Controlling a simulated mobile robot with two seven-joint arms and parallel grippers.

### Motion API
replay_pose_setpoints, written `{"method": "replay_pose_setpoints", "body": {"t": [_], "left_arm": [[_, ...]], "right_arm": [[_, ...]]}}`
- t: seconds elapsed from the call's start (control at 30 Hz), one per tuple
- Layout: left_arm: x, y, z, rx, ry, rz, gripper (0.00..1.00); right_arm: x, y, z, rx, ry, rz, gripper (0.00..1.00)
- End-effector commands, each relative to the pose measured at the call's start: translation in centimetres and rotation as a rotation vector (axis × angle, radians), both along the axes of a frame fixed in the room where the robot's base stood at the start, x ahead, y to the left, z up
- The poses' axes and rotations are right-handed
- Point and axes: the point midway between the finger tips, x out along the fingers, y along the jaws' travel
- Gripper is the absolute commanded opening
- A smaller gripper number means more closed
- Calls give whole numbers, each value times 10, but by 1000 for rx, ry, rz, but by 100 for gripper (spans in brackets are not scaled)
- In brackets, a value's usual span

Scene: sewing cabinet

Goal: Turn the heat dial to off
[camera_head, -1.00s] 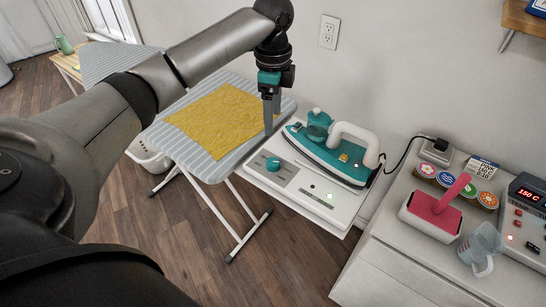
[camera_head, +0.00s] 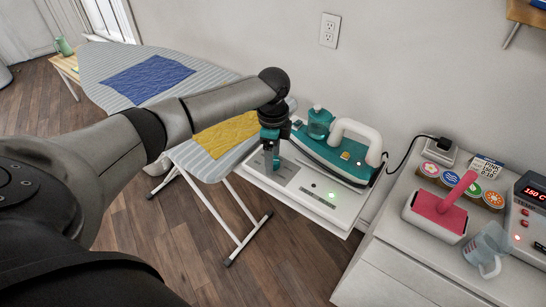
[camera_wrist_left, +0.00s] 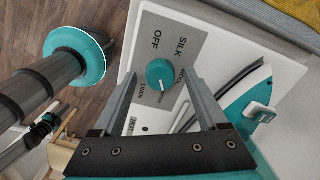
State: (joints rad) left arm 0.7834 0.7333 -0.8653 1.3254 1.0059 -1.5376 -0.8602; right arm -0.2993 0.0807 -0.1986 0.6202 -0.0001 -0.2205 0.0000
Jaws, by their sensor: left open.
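The heat dial (camera_wrist_left: 160,73) is a round teal knob on a grey panel of the white iron station (camera_head: 318,206). The panel is marked OFF, SILK, WOOL, COTTON and LINEN. In the left wrist view the dial shows between the two fingers of my left gripper (camera_wrist_left: 160,79), with a gap on each side; its exact pointer direction is too small to read. In the head view my left gripper (camera_head: 272,164) is open, pointing down over the panel, and hides the dial. Whether its fingertips are level with the dial is unclear.
A teal and white iron (camera_head: 336,150) sits on the station just behind the panel. An ironing board (camera_head: 215,163) with yellow cloth (camera_head: 229,135) and blue cloth (camera_head: 148,79) stands at the left.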

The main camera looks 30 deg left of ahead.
Motion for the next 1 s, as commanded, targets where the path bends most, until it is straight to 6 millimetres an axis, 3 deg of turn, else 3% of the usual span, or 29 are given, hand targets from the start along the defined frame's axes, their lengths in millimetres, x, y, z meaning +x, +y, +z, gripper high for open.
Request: {"method": "replay_pose_setpoints", "body": {"t": [0.27, 0.9, 1.0], "left_arm": [[0, 0, -1, -1, 0, 0, 75], [0, 0, -1, -1, 0, 0, 3], [0, 0, -1, -1, 0, 0, 0]], "right_arm": [[0, 0, 0, 0, 0, 1, 0], [0, 1, 0, 1, 0, 2, 0], [0, 1, 0, 1, 0, 2, 0]]}}
